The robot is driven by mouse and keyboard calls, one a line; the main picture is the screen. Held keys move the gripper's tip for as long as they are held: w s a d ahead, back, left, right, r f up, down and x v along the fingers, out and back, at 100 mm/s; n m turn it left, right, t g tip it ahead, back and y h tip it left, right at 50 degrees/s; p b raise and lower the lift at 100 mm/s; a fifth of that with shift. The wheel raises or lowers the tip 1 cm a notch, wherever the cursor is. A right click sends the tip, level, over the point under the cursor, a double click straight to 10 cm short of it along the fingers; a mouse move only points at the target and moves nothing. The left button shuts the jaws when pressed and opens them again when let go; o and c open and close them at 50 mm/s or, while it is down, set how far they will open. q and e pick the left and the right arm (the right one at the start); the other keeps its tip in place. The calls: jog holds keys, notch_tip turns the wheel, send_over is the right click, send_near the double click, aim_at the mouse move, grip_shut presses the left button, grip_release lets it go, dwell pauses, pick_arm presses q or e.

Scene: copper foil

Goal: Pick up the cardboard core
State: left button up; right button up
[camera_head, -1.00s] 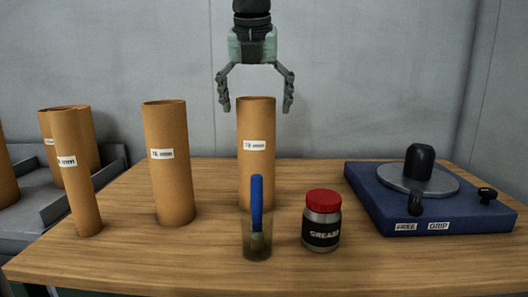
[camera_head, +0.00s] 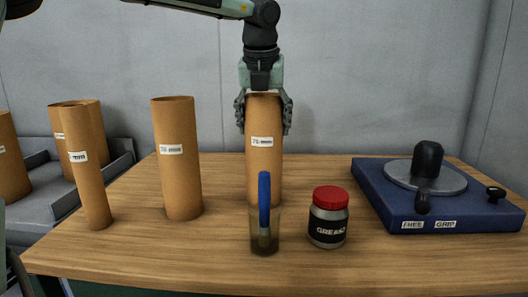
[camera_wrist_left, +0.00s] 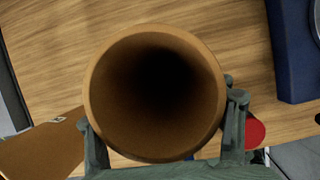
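A brown cardboard core (camera_head: 263,170) stands upright on the wooden table, with a white label that looks like "70 mm". My left gripper (camera_head: 264,118) points down over its top, one finger on each side of the tube. The fingers look closed against its outer wall. In the left wrist view the core's open round end (camera_wrist_left: 155,92) fills the middle, with the left gripper's fingers (camera_wrist_left: 165,140) beside its rim. The core's base is partly hidden behind a cup with a blue-handled brush. My right gripper is not in view.
A clear cup with a blue-handled brush (camera_head: 264,205) and a red-lidded grease jar (camera_head: 328,218) stand in front. Two more tubes, one wider (camera_head: 177,160) and one slim (camera_head: 86,170), stand left. A blue turntable fixture (camera_head: 440,205) is at right. More tubes stand in a grey tray (camera_head: 45,195).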

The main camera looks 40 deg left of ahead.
pick_arm(q)
jog(key=c, duration=0.9)
jog(key=shift+c, duration=0.7)
jog(key=shift+r, duration=0.15)
